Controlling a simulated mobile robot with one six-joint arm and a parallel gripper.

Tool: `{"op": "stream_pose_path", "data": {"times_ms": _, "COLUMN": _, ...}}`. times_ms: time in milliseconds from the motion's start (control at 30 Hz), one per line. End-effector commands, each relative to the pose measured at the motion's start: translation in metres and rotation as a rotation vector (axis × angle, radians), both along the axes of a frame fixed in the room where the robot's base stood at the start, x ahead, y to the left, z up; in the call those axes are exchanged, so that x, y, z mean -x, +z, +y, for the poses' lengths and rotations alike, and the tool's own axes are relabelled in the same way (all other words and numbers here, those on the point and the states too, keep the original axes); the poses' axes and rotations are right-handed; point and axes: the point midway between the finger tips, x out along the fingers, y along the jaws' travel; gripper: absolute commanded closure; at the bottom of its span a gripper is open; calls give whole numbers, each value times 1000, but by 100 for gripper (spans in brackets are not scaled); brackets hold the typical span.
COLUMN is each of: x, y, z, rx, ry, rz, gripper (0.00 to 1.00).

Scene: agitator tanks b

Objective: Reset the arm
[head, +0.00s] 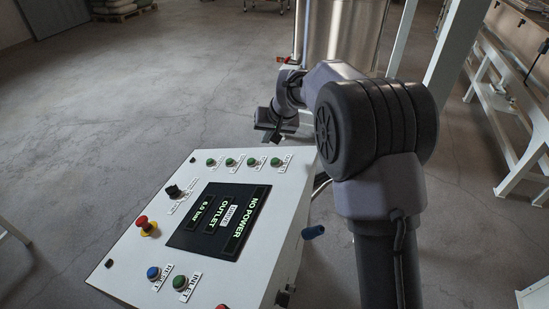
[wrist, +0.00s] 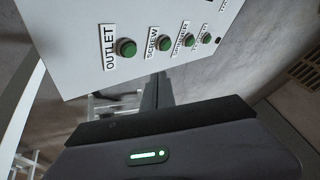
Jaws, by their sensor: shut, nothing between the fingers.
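My gripper (head: 268,127) is at the end of my bent arm, just past the far right edge of the control panel (head: 130,262) in the head view. In the wrist view my gripper's narrow fingers (wrist: 154,92) are together, with nothing visible between them. They are near the panel's edge, by the green buttons marked OUTLET (wrist: 126,47) and SCREW (wrist: 166,44). I cannot tell the exact gap between fingers and panel. A green light glows on the gripper's dark housing. My arm's large joint hides part of the area behind it.
The panel's screen (head: 217,221) reads NO POWER, OUTLET and 6.0 bar. A red emergency stop (head: 143,223), black selector (head: 173,191) and blue button (head: 153,273) sit on the panel. A steel tank (head: 338,35) stands behind my arm. Open floor (head: 110,110) lies at left.

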Motion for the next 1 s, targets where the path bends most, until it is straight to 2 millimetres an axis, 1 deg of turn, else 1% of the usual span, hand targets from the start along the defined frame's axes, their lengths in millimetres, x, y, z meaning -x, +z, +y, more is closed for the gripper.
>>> {"op": "stream_pose_path", "data": {"times_ms": 367, "x": 0, "y": 0, "z": 0, "rx": 0, "ry": 0, "rz": 0, "gripper": 100}}
{"op": "stream_pose_path", "data": {"times_ms": 400, "x": 1, "y": 3, "z": -1, "rx": -1, "ry": -2, "rz": -1, "gripper": 100}}
{"op": "stream_pose_path", "data": {"times_ms": 467, "x": 11, "y": 16, "z": -5, "rx": -4, "ry": -13, "rz": -3, "gripper": 100}}
{"op": "stream_pose_path", "data": {"times_ms": 533, "x": 39, "y": 50, "z": -18, "rx": -13, "ry": -44, "rz": -8, "gripper": 100}}
{"op": "stream_pose_path", "data": {"times_ms": 567, "x": 58, "y": 67, "z": -25, "rx": -18, "ry": -62, "rz": -8, "gripper": 100}}
{"op": "stream_pose_path", "data": {"times_ms": 600, "x": 89, "y": 90, "z": -35, "rx": -27, "ry": -92, "rz": -6, "gripper": 100}}
{"op": "stream_pose_path", "data": {"times_ms": 633, "x": 116, "y": 105, "z": -43, "rx": -33, "ry": -117, "rz": -5, "gripper": 100}}
{"op": "stream_pose_path", "data": {"times_ms": 667, "x": 145, "y": 117, "z": -51, "rx": -40, "ry": -141, "rz": -4, "gripper": 100}}
{"op": "stream_pose_path", "data": {"times_ms": 700, "x": 183, "y": 129, "z": -60, "rx": -49, "ry": -174, "rz": -1, "gripper": 100}}
{"op": "stream_pose_path", "data": {"times_ms": 733, "x": 211, "y": 135, "z": -67, "rx": -56, "ry": -200, "rz": -1, "gripper": 100}}
{"op": "stream_pose_path", "data": {"times_ms": 767, "x": 240, "y": 137, "z": -72, "rx": -62, "ry": -224, "rz": 1, "gripper": 100}}
{"op": "stream_pose_path", "data": {"times_ms": 800, "x": 274, "y": 137, "z": -78, "rx": -69, "ry": -253, "rz": 3, "gripper": 100}}
{"op": "stream_pose_path", "data": {"times_ms": 867, "x": 320, "y": 130, "z": -86, "rx": -80, "ry": -295, "rz": 5, "gripper": 100}}
{"op": "stream_pose_path", "data": {"times_ms": 900, "x": 344, "y": 123, "z": -89, "rx": -86, "ry": -318, "rz": 7, "gripper": 100}}
{"op": "stream_pose_path", "data": {"times_ms": 1000, "x": 386, "y": 106, "z": -94, "rx": -97, "ry": -360, "rz": 10, "gripper": 100}}
